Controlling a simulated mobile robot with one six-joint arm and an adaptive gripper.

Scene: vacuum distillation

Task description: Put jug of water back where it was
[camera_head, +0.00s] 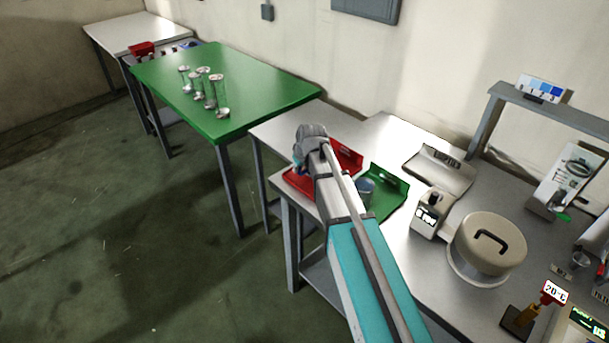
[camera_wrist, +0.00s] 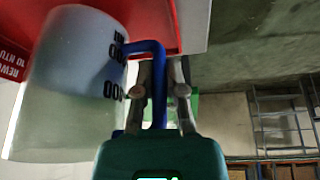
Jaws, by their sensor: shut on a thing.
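In the wrist view, a translucent white jug (camera_wrist: 75,80) with a blue handle (camera_wrist: 158,85) and dark measuring marks fills the left side. The picture is upside down, as its print is inverted. Cloudy pale liquid shows inside. My gripper (camera_wrist: 162,75) is shut on the blue handle. A red tray (camera_wrist: 165,20) with a white-lettered label lies right by the jug; I cannot tell if the jug touches it. In the head view, my gripper (camera_head: 298,158) is over the red tray (camera_head: 347,158) at the bench's left end, and my arm hides most of the jug.
A green tray (camera_head: 393,183) with a small bluish container (camera_head: 365,190) is right of the red one. Several glasses stand on the green table (camera_head: 252,88). A grey device (camera_head: 430,212) and a lidded pot (camera_head: 487,247) stand further right. Open floor lies left.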

